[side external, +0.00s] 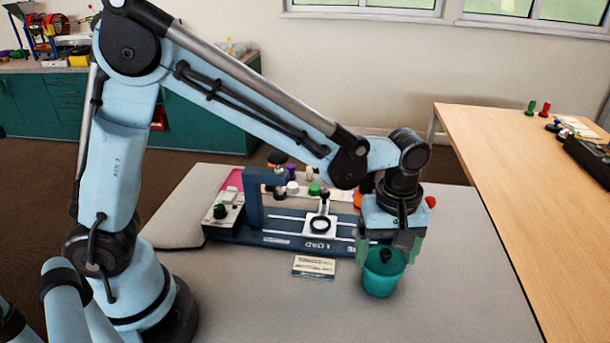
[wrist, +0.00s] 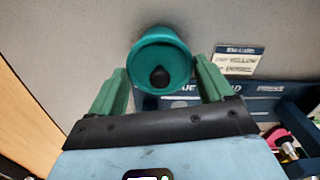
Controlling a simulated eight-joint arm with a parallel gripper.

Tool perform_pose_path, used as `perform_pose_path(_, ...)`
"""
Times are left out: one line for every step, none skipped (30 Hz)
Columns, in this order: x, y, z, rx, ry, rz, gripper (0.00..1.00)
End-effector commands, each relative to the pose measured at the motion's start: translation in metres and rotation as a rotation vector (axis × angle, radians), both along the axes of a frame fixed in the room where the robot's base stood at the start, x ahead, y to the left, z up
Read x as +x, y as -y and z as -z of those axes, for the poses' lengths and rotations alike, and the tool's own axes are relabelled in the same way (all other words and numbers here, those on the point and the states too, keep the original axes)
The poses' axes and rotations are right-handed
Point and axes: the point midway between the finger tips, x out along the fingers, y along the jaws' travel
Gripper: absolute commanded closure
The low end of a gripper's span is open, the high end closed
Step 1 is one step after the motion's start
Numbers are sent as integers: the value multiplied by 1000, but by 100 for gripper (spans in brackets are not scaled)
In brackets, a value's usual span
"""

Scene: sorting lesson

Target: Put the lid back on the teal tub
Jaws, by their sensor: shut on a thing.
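The teal tub (side external: 379,286) stands upright on the grey table at the front right in the side view. The teal lid (side external: 396,264) with a black knob lies over its mouth. The lid also shows in the wrist view (wrist: 150,54), its round top facing the camera. My gripper (side external: 387,260) points down over the tub, with one green finger on each side of the lid, shut on it. In the wrist view my gripper (wrist: 161,70) has its fingers left and right of the lid. I cannot tell whether the lid is fully seated on the rim.
A dark blue fixture (side external: 285,238) with a ring-shaped part stands behind the tub. A small printed card (side external: 314,266) lies left of the tub. Several coloured pieces stand behind the fixture. The table right of the tub is clear. A wooden table (side external: 520,170) stands at the right.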

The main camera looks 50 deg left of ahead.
Motion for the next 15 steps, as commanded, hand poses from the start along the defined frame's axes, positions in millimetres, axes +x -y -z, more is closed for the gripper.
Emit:
perform_pose_path(0, 0, 0, 0, 0, 0, 47)
perform_pose_path(0, 0, 0, 0, 0, 0, 47)
perform_pose_path(0, 0, 0, 0, 0, 0, 47)
perform_pose_path(0, 0, 0, 0, 0, 0, 47)
perform_pose_path(0, 0, 0, 0, 0, 0, 47)
perform_pose_path(0, 0, 0, 0, 0, 0, 47)
perform_pose_path(0, 0, 0, 0, 0, 0, 47)
perform_pose_path(0, 0, 0, 0, 0, 0, 47)
perform_pose_path(0, 0, 0, 0, 0, 0, 47)
perform_pose_path(0, 0, 0, 0, 0, 0, 47)
perform_pose_path(0, 0, 0, 0, 0, 0, 47)
perform_pose_path(0, 0, 0, 0, 0, 0, 47)
perform_pose_path(0, 0, 0, 0, 0, 0, 47)
perform_pose_path(0, 0, 0, 0, 0, 0, 16)
perform_pose_path(0, 0, 0, 0, 0, 0, 10)
